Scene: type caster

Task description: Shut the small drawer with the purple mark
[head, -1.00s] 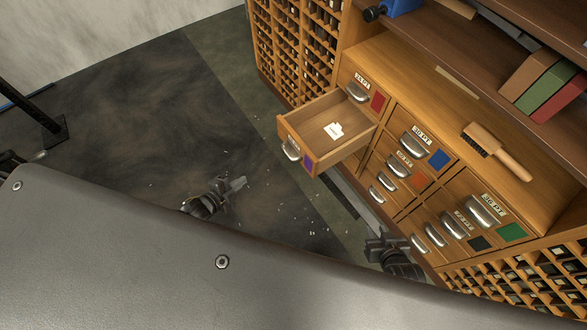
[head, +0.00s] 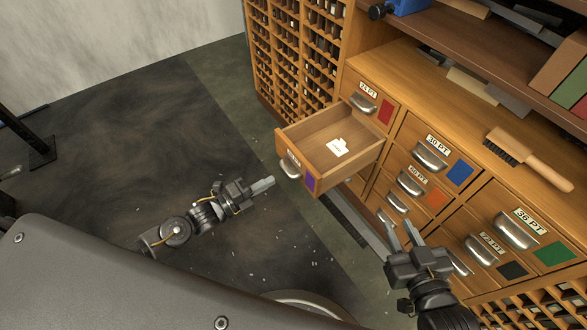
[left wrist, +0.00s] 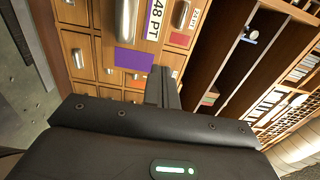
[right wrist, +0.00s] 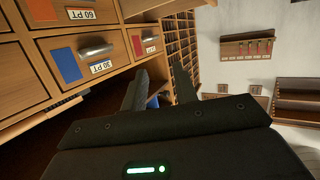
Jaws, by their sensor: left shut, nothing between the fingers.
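The small drawer with the purple mark (head: 289,150) is pulled out of the cabinet, with pale cards (head: 337,148) lying inside. Its front carries a metal handle (head: 289,165) and the purple mark (head: 311,182). In the left wrist view the purple mark (left wrist: 133,60) shows beside a "48 PT" label (left wrist: 155,18). My left gripper (head: 270,184) is shut and empty, just in front of and below the drawer front, apart from it in the head view. My right gripper (head: 399,224) is open and empty, in front of the lower drawers; its spread fingers show in the right wrist view (right wrist: 158,78).
The other drawers, with red (head: 385,111), blue (head: 459,173), orange (head: 436,198) and green (head: 553,252) marks, look shut. A brush (head: 530,160) lies on the cabinet top. A black post stand (head: 38,150) is at far left.

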